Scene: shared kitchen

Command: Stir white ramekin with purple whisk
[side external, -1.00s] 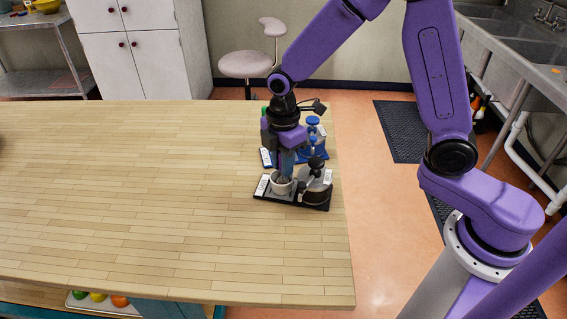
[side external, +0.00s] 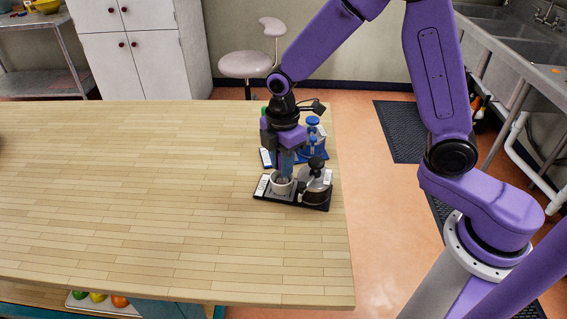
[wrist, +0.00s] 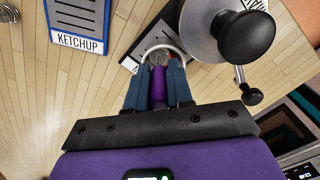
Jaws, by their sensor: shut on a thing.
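The white ramekin (side external: 282,187) stands on a black tray (side external: 268,195) near the table's right edge. My gripper (wrist: 157,87) points down over it and is shut on the purple whisk (wrist: 158,88). The purple handle shows between the two blue fingers in the wrist view. The whisk's wire end (wrist: 158,58) is inside the ramekin, whose rim (wrist: 181,46) shows partly behind the fingers. Whether the wires touch the bottom cannot be seen.
A pot with a black knob (side external: 316,181) and a side crank stands close on the tray's right. A blue-topped item (side external: 313,130) stands behind. A card labelled KETCHUP (wrist: 79,43) lies left in the wrist view.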

